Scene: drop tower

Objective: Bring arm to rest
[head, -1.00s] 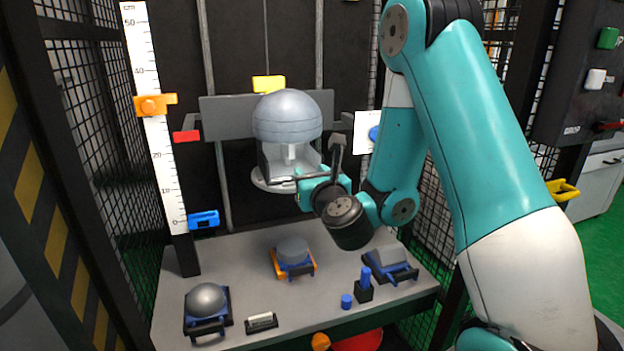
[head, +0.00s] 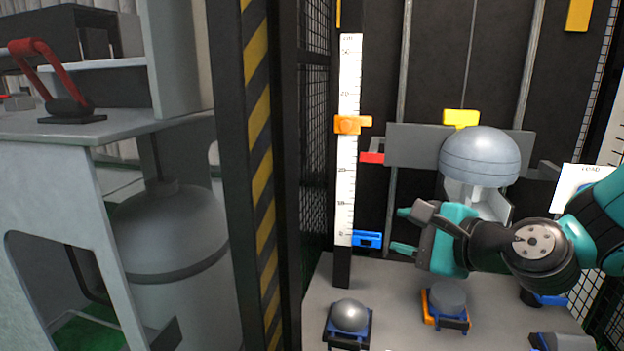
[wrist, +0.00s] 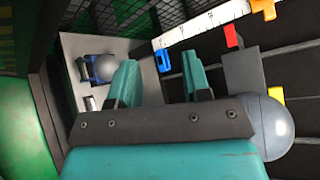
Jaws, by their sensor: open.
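My gripper (head: 404,231) is open and empty in front of the drop tower, its two teal fingers pointing left toward the foot of the white scale. In the wrist view its fingers (wrist: 158,80) stand apart with nothing between them. Just behind and above it is the grey dome (head: 480,155) on the tower's carriage plate (head: 405,145). The dome also shows at the lower right of the wrist view (wrist: 273,130). I cannot tell whether my gripper touches the blue slider (head: 367,240); a gap shows between them in the head view.
The scale (head: 347,185) carries an orange slider (head: 348,125). A striped post (head: 258,150) and a bench (head: 90,125) are at left.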

